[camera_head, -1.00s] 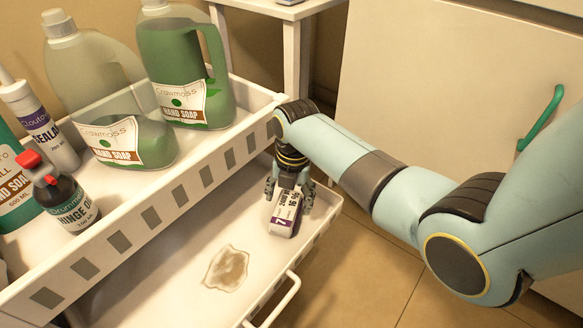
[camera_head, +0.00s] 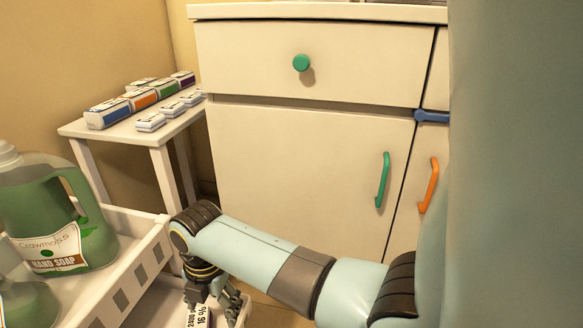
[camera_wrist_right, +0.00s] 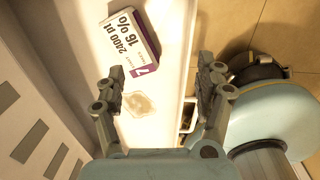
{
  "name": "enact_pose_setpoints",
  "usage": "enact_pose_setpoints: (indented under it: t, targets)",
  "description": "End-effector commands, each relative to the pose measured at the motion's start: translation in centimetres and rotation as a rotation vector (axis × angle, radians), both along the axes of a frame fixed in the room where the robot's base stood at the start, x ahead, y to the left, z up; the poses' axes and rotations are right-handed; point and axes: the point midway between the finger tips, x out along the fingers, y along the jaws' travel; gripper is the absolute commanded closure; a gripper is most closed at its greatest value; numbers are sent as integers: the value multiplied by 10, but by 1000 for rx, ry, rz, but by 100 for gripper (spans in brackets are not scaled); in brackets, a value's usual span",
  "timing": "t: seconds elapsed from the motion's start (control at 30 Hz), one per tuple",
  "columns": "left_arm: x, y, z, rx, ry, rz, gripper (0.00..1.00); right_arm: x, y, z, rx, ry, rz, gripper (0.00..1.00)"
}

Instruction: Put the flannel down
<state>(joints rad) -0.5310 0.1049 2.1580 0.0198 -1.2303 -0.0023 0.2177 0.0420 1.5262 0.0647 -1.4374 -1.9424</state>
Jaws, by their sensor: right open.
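I see no flannel in these frames. My right gripper (camera_head: 212,297) is low over the lower tray of the white trolley, at the bottom edge of the head view. In the right wrist view its two fingers (camera_wrist_right: 160,72) are spread apart with nothing between them. A white and purple box (camera_wrist_right: 130,38) marked "2400 pt 16%" lies on the tray beyond the fingertips. Only part of this box (camera_head: 199,316) shows in the head view. A brown stain (camera_wrist_right: 138,103) is on the tray surface. My left gripper is not in view.
The trolley's upper tray (camera_head: 128,227) holds green hand soap bottles (camera_head: 52,215). Behind it, a small white table (camera_head: 133,128) carries several boxes (camera_head: 140,100). A white cabinet (camera_head: 290,165) with a green handle (camera_head: 382,180) and an orange handle (camera_head: 428,185) stands behind my right arm.

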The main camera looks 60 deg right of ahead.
Motion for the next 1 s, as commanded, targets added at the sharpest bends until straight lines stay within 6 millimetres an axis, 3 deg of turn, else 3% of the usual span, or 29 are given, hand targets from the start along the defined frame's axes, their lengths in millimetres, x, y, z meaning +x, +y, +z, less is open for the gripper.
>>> enact_pose_setpoints:
  t: [0.03,0.3,0.5,0.7,1.0]
  targets:
    - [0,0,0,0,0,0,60,-24,-3,-5,0,3,-131,29]
    - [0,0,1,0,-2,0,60,-136,-15,1,41,-42,-995,29]
    - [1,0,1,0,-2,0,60,-199,-18,25,104,-73,-1534,29]
    - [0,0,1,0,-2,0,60,-226,-18,42,150,-83,-1811,29]
    - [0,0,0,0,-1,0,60,-228,-18,44,159,-85,-1855,29]
